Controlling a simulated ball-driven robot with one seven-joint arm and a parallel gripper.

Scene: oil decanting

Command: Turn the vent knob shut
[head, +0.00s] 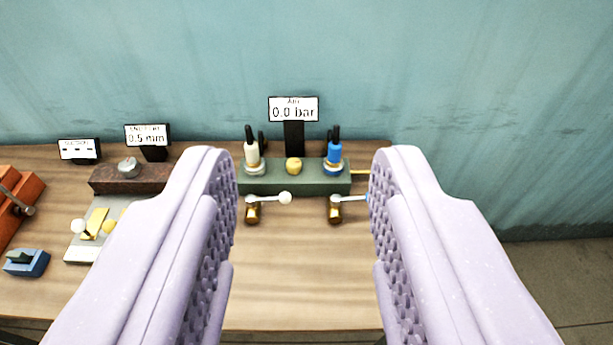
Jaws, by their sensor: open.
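My gripper (304,168) is in the foreground, its two lilac fingers wide apart with nothing between them. Beyond and between the fingertips stands a green block (316,184) on the table. A small yellow knob (294,165) sits on the block's middle; it looks like the vent knob, but no label on it can be read. A white fitting (251,153) stands left of it and a blue fitting (334,152) right of it. In front are two brass valves, left (252,212) and right (335,212), with levers pointing right. The right lever's end meets the right finger's outline.
At left are a dark block with a grey knob (129,167), a white plate (82,252), a blue item (26,263) and an orange block (22,200). The wooden table (300,285) is clear in front.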

